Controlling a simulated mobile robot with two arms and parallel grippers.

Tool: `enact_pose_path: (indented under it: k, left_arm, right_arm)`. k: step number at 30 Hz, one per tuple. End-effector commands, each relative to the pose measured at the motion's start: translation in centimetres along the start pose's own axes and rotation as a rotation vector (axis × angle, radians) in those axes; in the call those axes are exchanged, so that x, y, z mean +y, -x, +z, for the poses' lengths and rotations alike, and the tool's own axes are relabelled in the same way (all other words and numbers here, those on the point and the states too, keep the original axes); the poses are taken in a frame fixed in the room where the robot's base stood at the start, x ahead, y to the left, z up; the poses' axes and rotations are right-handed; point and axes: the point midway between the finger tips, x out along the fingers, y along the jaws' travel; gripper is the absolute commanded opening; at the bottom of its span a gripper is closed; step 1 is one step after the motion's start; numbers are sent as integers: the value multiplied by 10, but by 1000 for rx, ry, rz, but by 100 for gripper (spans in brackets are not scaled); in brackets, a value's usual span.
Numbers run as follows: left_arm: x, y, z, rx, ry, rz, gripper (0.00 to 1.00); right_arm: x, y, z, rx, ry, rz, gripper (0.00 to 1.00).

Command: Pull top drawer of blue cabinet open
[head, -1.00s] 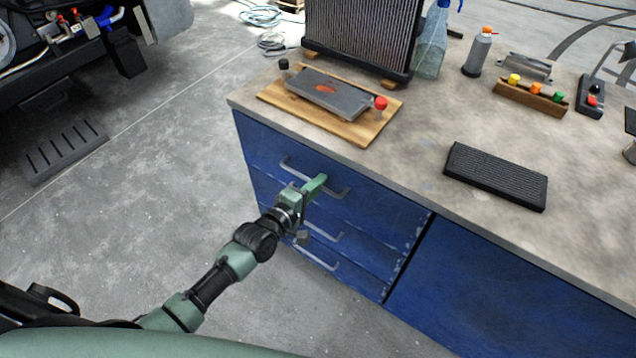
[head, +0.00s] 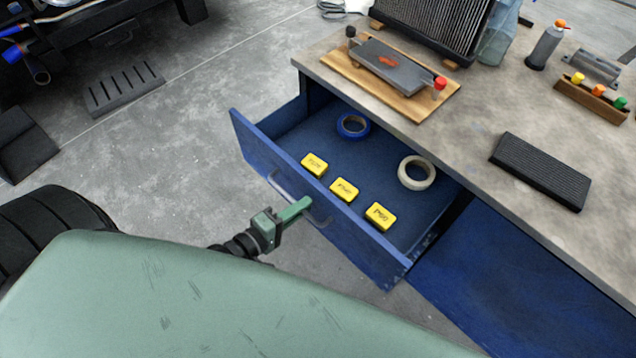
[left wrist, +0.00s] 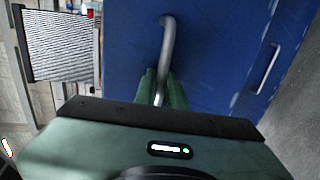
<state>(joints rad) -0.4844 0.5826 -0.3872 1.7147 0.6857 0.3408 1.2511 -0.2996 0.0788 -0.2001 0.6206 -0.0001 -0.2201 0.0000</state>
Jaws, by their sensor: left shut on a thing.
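The blue cabinet's top drawer (head: 345,235) is pulled well out from under the worktop in the head view. Its grey bar handle (head: 285,193) runs along the drawer front. My left gripper (head: 300,208) is shut on this handle. In the left wrist view the green fingers (left wrist: 161,92) close around the grey handle (left wrist: 167,40), in front of the blue drawer face. My right gripper is not in view.
The drawer holds several yellow boxes (head: 344,190), a blue tape roll (head: 353,125) and a cream tape roll (head: 416,172). The worktop (head: 450,100) carries a wooden board (head: 400,102), a black ribbed pad (head: 540,170) and a grey bottle (head: 545,48). Open concrete floor lies left of the drawer.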

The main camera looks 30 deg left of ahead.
Motion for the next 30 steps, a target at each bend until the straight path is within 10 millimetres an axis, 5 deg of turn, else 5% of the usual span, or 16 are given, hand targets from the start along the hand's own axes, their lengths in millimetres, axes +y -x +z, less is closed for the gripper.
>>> enact_pose_path:
  k: [13,30]
  left_arm:
    - [-14,71,0,0,0,-1,0]
    - [-17,83,-1,1,0,1,0]
  right_arm:
    - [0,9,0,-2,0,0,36]
    - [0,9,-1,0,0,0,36]
